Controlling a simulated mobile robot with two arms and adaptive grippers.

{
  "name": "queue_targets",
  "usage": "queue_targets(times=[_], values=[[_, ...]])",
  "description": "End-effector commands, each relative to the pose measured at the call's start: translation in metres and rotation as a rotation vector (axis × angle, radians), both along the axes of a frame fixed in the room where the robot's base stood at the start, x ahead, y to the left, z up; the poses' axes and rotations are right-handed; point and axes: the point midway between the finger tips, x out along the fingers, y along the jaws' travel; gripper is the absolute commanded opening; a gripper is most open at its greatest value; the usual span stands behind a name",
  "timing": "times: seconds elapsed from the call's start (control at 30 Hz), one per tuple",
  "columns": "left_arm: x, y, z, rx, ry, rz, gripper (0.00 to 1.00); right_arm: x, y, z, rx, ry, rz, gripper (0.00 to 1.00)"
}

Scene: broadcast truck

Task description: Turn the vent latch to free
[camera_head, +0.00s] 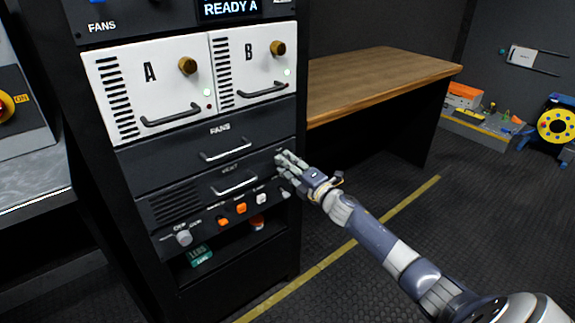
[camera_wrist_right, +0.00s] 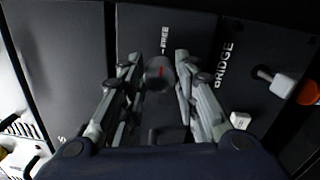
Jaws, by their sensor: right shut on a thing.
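My right gripper (camera_head: 282,160) reaches in from the right to the right end of the drawer front marked VENT (camera_head: 187,198) on the black rack. The word FREE (camera_wrist_right: 165,40) is printed on the panel beyond the latch. In the head view the latch is hidden by the fingers. My left gripper is not in view.
Above are the FANS drawer (camera_head: 180,152) and white modules A (camera_head: 130,75) and B (camera_head: 232,60). Below is a row of knobs, including an orange one (camera_head: 241,208). A wooden bench (camera_head: 375,80) stands to the right.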

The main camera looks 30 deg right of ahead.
Motion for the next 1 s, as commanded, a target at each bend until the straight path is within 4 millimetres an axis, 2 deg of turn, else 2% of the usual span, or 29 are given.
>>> queue_targets(times=[0.1, 0.13, 0.2, 0.23, 0.67, 0.77, 1.0], values=[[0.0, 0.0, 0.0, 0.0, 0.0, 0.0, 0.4, 0.0, -0.001, -0.001, 0.002, 0.001, -0.001, 0.05], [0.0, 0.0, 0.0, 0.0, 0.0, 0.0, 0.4, 0.0, -0.001, -0.001, 0.002, 0.001, -0.001, 0.31], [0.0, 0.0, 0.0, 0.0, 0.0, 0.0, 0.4, 0.0, 0.0, -0.001, 0.002, 0.001, -0.001, 0.47], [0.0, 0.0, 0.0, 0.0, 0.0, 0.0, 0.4, 0.0, 0.0, -0.001, 0.001, 0.001, -0.001, 0.49], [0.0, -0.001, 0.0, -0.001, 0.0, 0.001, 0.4, -0.005, 0.0, -0.001, -0.001, 0.001, 0.0, 0.49], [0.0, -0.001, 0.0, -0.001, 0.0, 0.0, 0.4, -0.015, -0.001, -0.002, -0.001, 0.002, 0.001, 0.49], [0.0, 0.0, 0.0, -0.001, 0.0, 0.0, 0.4, -0.052, -0.004, -0.004, -0.001, 0.004, 0.0, 0.49]])
